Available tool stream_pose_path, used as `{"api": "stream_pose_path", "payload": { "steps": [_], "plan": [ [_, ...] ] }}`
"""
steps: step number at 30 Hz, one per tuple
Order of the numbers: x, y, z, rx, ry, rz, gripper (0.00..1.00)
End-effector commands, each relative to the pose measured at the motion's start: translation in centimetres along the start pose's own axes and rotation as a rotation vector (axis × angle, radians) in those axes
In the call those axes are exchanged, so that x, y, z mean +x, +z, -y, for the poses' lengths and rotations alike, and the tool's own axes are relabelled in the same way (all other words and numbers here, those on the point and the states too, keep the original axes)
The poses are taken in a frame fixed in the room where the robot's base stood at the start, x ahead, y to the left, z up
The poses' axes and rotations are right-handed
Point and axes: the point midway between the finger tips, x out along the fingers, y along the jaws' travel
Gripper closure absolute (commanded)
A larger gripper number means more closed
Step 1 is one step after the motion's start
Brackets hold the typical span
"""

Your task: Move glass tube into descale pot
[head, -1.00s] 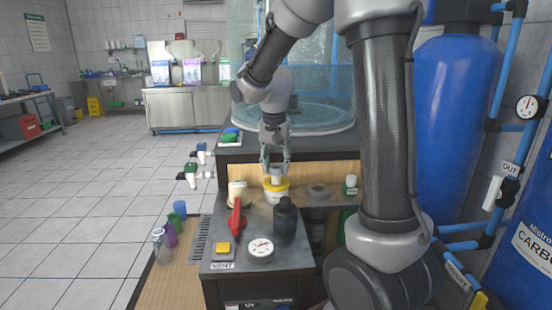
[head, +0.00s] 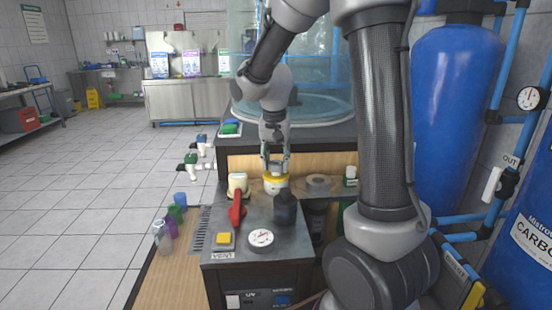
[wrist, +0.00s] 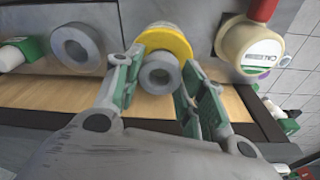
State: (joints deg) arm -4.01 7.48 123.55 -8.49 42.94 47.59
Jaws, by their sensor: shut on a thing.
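The glass tube (wrist: 158,76) shows in the wrist view as a pale grey hollow cylinder, end-on, between my fingertips. My gripper (wrist: 160,82) is shut on it, with green pads on either side. The yellow-rimmed white pot (wrist: 168,36), which I take for the descale pot, lies directly beyond the tube and is partly covered by it. In the head view my gripper (head: 275,168) points down right over this pot (head: 276,184). The tube's lower end is hidden, so I cannot tell how deep it sits in the pot.
A cream pot (head: 238,185) stands just left, with a red handle (head: 237,209) in front. A dark bottle (head: 285,208) stands close in front. A grey ring (head: 319,182) and a green-and-white bottle (head: 350,176) are to the right.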

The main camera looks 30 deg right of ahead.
Motion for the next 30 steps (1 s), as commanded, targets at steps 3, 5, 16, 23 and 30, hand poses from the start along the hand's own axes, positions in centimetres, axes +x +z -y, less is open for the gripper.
{"api": "stream_pose_path", "payload": {
  "steps": [3, 5, 16, 23, 30],
  "plan": [
    [0.36, 0.06, -0.01, 0.0, 0.001, 0.0, 0.73],
    [0.53, 0.08, -0.01, 0.0, 0.001, 0.0, 0.73],
    [0.97, 0.12, 0.02, 0.0, 0.0, -0.001, 0.35],
    [0.98, 0.14, 0.01, 0.0, 0.0, 0.0, 0.26],
    [0.98, 0.14, 0.01, 0.0, 0.0, 0.0, 0.17]
  ]
}}
